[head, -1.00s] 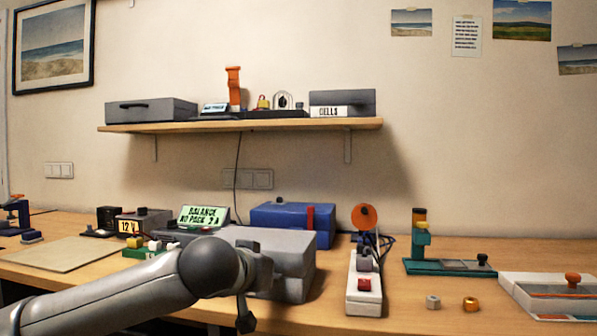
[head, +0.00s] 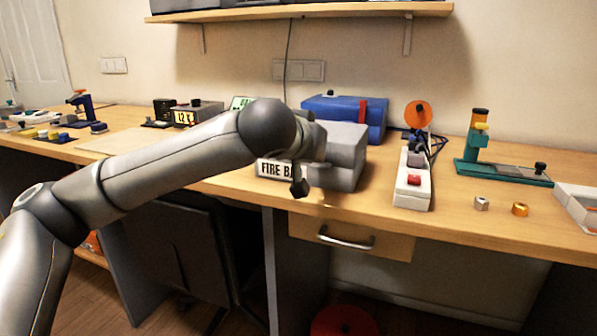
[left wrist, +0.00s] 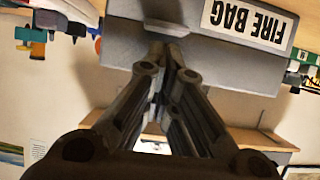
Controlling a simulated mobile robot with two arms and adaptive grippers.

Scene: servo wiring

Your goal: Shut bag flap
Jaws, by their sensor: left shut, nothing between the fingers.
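The fire bag is a grey box-like case (head: 347,178) on the workbench, partly hidden behind my left arm in the head view. Its top looks flat there; I cannot tell how far its flap is closed. In the left wrist view the bag (left wrist: 232,58) shows upside down, with a white FIRE BAG label (left wrist: 245,22) and a small grey tab (left wrist: 166,27) on its front. My left gripper (left wrist: 166,48) is shut and empty, its fingertips close to the bag's front near the tab. I cannot tell whether they touch. My right gripper is not in view.
A blue case (head: 345,115) stands behind the bag. A white power strip (head: 413,185) with a red switch is to its right, then a teal stand (head: 500,165) and two nuts. A drawer with a handle (head: 347,240) is below the bench edge.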

